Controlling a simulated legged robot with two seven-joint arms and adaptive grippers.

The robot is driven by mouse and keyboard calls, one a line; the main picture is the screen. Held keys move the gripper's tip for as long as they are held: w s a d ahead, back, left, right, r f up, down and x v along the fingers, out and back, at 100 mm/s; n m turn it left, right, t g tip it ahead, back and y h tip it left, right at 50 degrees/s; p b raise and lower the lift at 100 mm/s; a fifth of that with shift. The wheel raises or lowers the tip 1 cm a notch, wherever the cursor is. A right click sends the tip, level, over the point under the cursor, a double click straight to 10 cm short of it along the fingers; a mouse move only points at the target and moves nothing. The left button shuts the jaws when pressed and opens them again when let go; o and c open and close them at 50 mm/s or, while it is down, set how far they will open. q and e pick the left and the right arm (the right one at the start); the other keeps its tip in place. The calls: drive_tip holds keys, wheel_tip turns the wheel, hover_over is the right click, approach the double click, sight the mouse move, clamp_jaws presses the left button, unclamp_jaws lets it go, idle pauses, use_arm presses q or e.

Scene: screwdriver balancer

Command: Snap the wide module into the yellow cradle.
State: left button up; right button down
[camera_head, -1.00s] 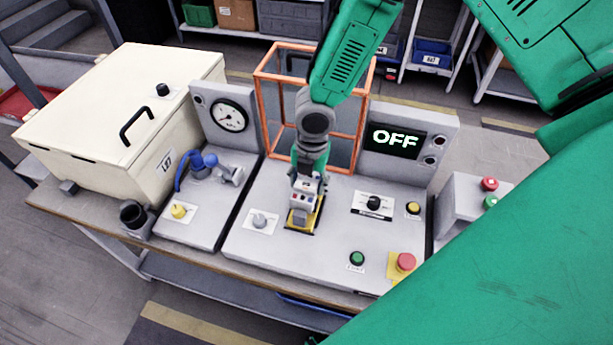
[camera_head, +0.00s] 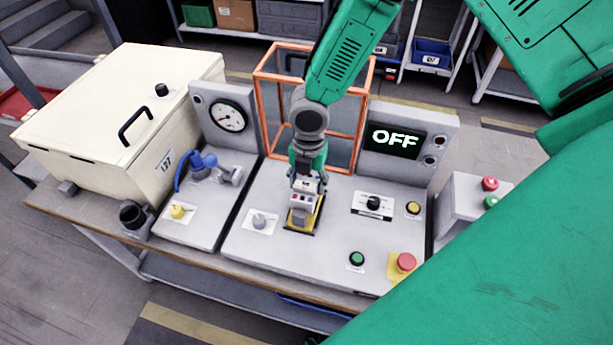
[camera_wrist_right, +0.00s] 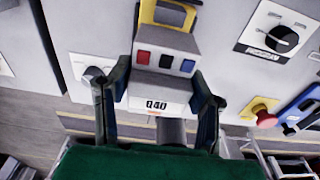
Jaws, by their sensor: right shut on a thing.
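The wide module (camera_head: 302,201) is a light grey block with red, black and blue patches on top. It sits at the yellow cradle (camera_head: 319,214) on the middle grey panel; I cannot tell whether it is fully seated. My right gripper (camera_head: 308,183) comes down from above and is shut on the module. In the right wrist view, its fingers (camera_wrist_right: 162,80) stand on both sides of the module (camera_wrist_right: 166,62), which has a number label. A yellow part of the cradle (camera_wrist_right: 165,14) shows beyond it. My left gripper is not in view.
An orange-framed cage (camera_head: 262,100) stands behind the panel. A display (camera_head: 394,141) reads OFF. A black knob (camera_head: 373,202), a green button (camera_head: 357,258) and a red emergency button (camera_head: 405,262) lie to the right. A cream box (camera_head: 110,120) stands at left.

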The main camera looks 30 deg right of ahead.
idle(0.4)
drive_tip(key=shift+a+f+b, duration=0.1)
drive_tip(key=shift+f+b, duration=0.45)
drive_tip(key=shift+f, duration=0.75)
idle(1.3)
drive_tip(key=shift+w, duration=0.1)
idle(0.3)
drive_tip(key=c, duration=0.8)
unclamp_jaws()
drive_tip(key=shift+c, duration=0.2)
drive_tip(key=shift+o, duration=0.7)
drive_tip(key=shift+r, duration=0.2)
drive_tip(key=r, duration=1.1)
drive_tip(key=shift+w+d+r, duration=0.2)
drive_tip(key=shift+d, duration=0.2)
